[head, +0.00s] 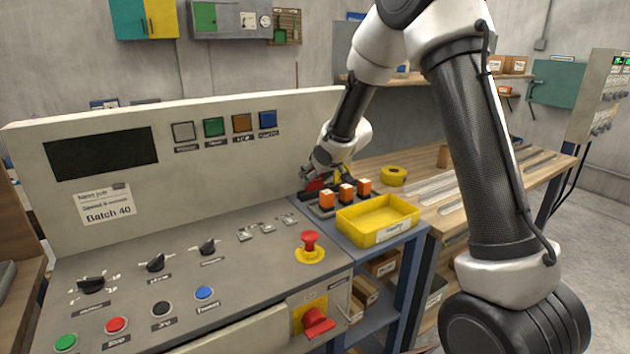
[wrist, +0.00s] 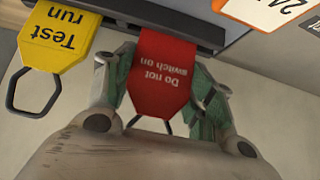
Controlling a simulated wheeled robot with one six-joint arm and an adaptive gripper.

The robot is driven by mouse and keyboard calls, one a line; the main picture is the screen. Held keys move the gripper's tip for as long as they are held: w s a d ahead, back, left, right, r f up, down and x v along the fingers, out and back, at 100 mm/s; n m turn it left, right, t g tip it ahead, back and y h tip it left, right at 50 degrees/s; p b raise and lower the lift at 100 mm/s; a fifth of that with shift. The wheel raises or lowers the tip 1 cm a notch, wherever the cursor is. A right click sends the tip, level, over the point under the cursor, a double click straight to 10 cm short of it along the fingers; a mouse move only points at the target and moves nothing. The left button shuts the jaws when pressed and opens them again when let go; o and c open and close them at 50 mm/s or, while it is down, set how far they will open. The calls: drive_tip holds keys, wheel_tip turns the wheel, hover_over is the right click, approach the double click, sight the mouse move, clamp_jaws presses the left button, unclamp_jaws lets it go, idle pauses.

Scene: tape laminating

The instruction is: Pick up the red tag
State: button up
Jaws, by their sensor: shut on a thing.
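The red tag (wrist: 160,80) carries the words "Do not switch on", seen upside down in the wrist view. My gripper (wrist: 162,88) is shut on it, with a green-lined finger on each side of the tag. The tag's top edge is at a dark rail or slot; I cannot tell whether it is still seated there. In the head view the red tag (head: 315,185) shows small and partly hidden at my gripper (head: 318,178), behind the orange blocks. A yellow "Test run" tag (wrist: 55,45) with a dark wire loop hangs to the left in the wrist view.
A white and orange label (wrist: 268,8) is at upper right in the wrist view. Orange blocks (head: 346,192) on a dark holder and a yellow tray (head: 380,222) stand in front of my gripper. A yellow tape roll (head: 393,176) lies to the right. The control panel (head: 180,270) fills the left.

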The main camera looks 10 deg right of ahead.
drive_tip(key=shift+s+a+r, duration=0.15)
drive_tip(key=shift+r, duration=0.3)
drive_tip(key=shift+s+a+r, duration=0.1)
drive_tip(key=shift+s+r, duration=0.05)
drive_tip(key=shift+r, duration=0.3)
drive_tip(key=s+a, duration=0.3)
drive_tip(key=s, duration=0.1)
drive_tip(key=s+a, duration=0.3)
drive_tip(key=s, duration=0.2)
drive_tip(key=s+a, duration=0.3)
drive_tip(key=s, duration=0.1)
drive_tip(key=shift+s+a, duration=0.1)
drive_tip(key=shift+s, duration=0.3)
drive_tip(key=shift+s+a+f, duration=0.1)
drive_tip(key=shift+s+a, duration=0.05)
drive_tip(key=shift+s, duration=0.15)
drive_tip(key=shift+s, duration=0.1)
